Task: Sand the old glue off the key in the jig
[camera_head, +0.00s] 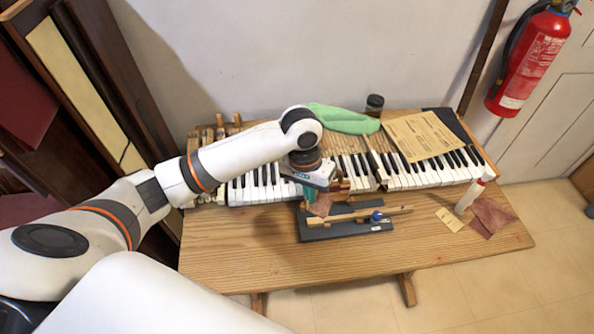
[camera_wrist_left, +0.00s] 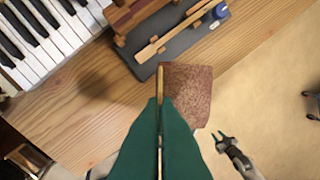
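The jig (camera_head: 346,229) is a dark base near the table's front edge, with a wooden key (camera_head: 350,217) lying along it and a blue knob (camera_head: 376,216) towards its right end. The jig's base (camera_wrist_left: 180,42) and the key (camera_wrist_left: 182,31) also show in the left wrist view. My left gripper (camera_head: 309,195) is over the jig's left end, its green fingers (camera_wrist_left: 160,110) shut on a reddish-brown piece of sandpaper (camera_wrist_left: 190,88). The sandpaper also shows in the head view (camera_head: 320,207). Contact with the key cannot be told. My right gripper (camera_wrist_left: 219,142) appears small in the left wrist view, its fingertips apart.
The keyboard (camera_head: 430,172) runs behind the jig. A white bottle (camera_head: 472,197), a brown sheet (camera_head: 493,215) and a small yellowish sheet (camera_head: 449,219) are at right. Behind are a green cloth (camera_head: 342,119), a jar (camera_head: 374,105) and paper (camera_head: 420,135). The table's front left is clear.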

